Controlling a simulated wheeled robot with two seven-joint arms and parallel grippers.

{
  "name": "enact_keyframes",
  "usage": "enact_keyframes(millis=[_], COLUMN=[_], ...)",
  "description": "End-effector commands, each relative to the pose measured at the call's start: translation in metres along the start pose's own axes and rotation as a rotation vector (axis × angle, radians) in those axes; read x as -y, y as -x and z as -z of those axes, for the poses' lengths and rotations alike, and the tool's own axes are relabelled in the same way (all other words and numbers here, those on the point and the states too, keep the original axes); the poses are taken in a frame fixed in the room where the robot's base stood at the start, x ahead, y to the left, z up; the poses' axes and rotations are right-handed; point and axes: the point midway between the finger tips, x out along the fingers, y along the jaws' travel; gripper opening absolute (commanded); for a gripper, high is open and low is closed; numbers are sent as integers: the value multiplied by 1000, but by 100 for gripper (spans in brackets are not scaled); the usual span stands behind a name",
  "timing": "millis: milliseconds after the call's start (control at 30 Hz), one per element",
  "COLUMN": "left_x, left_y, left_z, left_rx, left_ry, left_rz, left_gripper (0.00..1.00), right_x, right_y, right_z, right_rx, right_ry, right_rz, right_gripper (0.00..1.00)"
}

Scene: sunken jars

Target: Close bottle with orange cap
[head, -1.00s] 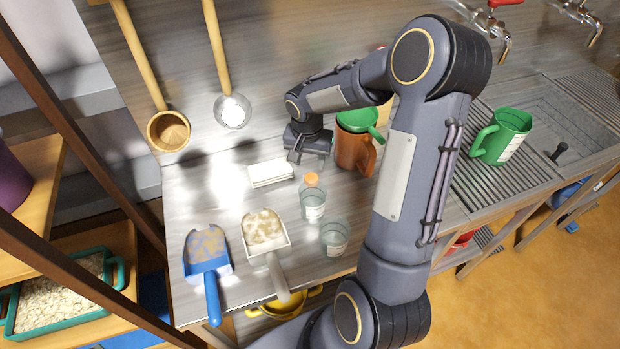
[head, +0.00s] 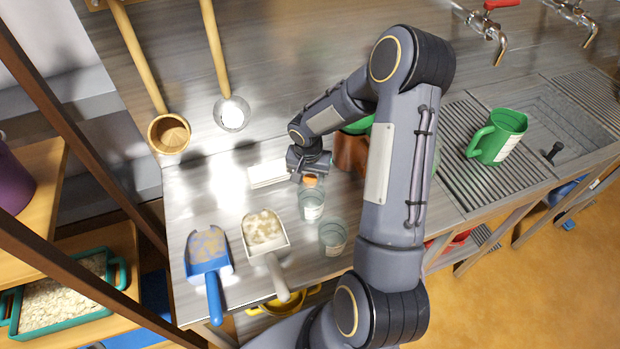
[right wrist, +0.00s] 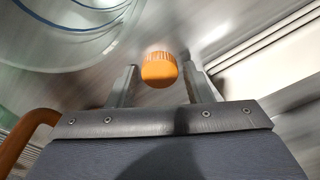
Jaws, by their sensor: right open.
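The orange cap (head: 310,181) shows just behind the rim of a clear glass bottle (head: 311,207) with a white label, on the metal counter. In the right wrist view the orange cap (right wrist: 159,70) lies between my right gripper's fingertips, with a gap on each side. Clear glass, apparently the bottle (right wrist: 60,50), fills the upper left there, apart from the cap. My right gripper (head: 309,176) is open and low over the cap, hiding part of it in the head view. A second clear labelled glass vessel (head: 333,238) stands nearer the front edge. My left gripper is not in view.
A white stack (head: 268,174) lies left of my gripper. A brown jug (head: 349,154), partly behind my arm, is close on the right. A white scoop (head: 265,232) and a blue scoop (head: 208,252) lie in front. A green mug (head: 498,138) stands by the sink.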

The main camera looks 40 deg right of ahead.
Motion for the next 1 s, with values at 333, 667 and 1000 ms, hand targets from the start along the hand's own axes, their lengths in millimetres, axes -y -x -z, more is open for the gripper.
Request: enact_keyframes(millis=[333,667,1000], left_x=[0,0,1], left_y=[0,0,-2], left_z=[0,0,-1], left_rx=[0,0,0], left_ry=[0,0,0], left_rz=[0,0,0], left_gripper=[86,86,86], right_x=[0,0,0], right_y=[0,0,20], right_z=[0,0,4], right_rx=[0,0,-5], right_ry=[0,0,-2], right_rz=[0,0,2], right_gripper=[26,13,13])
